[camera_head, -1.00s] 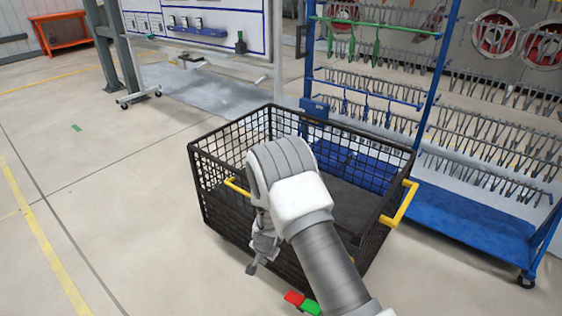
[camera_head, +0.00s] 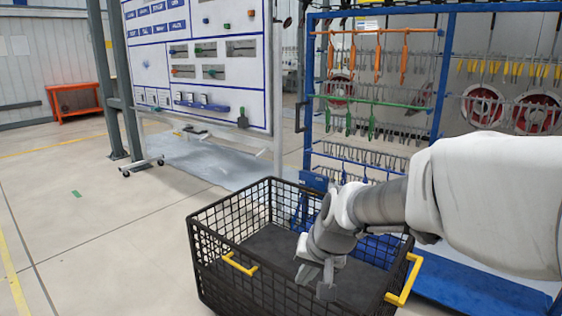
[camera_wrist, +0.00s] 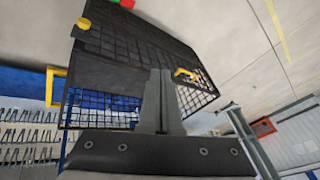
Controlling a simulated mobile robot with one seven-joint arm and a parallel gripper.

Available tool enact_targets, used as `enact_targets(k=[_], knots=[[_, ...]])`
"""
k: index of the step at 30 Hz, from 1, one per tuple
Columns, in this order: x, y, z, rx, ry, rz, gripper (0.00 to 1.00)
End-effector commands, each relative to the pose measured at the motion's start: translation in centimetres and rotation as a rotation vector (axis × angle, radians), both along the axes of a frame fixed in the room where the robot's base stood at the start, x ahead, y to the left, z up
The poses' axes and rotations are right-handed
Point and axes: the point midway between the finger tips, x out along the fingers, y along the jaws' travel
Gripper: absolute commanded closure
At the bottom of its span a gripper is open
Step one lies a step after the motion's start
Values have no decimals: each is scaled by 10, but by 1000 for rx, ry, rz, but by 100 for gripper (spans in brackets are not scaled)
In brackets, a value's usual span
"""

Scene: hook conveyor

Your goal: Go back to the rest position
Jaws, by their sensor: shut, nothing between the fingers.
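My gripper (camera_head: 317,283) is above the black wire basket in the head view, its fingers pointing down. In the wrist view my gripper (camera_wrist: 160,75) shows its two fingers closed together with nothing between them. My arm reaches in from the right side of the head view and hides part of the basket's right rear.
The black wire basket (camera_head: 213,236) with yellow handles stands on the floor below my gripper. A blue rack (camera_head: 440,90) with rows of hooks is behind it on the right. A white tool board (camera_head: 225,100) stands at the back left. The floor at left is clear.

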Motion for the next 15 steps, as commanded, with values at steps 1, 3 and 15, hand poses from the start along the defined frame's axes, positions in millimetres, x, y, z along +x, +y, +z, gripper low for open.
enact_targets(k=[1,3,15], knots=[[-14,-8,14,-13,-18,12,100],[-32,-19,26,-35,-31,29,100],[-141,-72,65,-196,-93,90,100]])
